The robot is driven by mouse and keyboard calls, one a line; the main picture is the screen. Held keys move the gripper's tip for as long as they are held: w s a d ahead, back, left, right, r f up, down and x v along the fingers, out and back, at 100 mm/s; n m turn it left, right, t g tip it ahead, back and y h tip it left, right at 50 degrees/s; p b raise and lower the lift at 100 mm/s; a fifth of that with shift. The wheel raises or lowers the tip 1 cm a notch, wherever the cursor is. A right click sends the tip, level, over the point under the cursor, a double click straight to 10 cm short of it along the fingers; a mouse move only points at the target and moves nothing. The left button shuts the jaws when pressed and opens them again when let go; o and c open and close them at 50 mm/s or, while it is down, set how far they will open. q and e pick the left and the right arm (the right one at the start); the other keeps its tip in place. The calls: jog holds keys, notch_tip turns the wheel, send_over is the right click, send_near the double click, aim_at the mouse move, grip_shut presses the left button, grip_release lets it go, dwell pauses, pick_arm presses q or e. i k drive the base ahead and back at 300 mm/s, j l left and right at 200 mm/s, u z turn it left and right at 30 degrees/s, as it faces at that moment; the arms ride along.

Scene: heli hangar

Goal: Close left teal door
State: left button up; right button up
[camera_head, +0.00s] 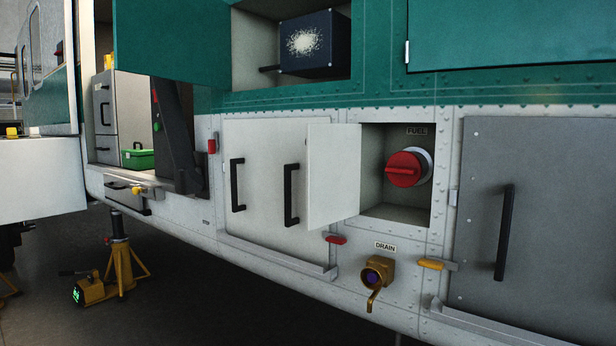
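A teal door panel (172,42) stands open at the upper left, swung out to the left of a compartment (253,45) in the teal upper side of the helicopter. A dark blue box with a speckled white patch (306,42) sits inside the compartment. The top of the door and of the compartment is cut off by the picture edge. Another teal panel (515,32) at the upper right lies flat, with a small hinge at its left edge. Neither of my grippers is in view.
A small white fuel door (333,176) stands open beside a red fuel cap (404,169). Handles (291,195) and a brass drain valve (376,278) stick out from the lower side. A yellow jack (118,265) stands on the floor at left. A white panel (40,180) juts in at left.

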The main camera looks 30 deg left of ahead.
aim_at(184, 41)
jog(key=j, duration=3.05)
jog(key=j+z, duration=0.3)
jog(key=j, duration=0.15)
jog(key=k+j+z, duration=0.1)
jog(key=j+z, duration=0.3)
jog(key=z, duration=0.45)
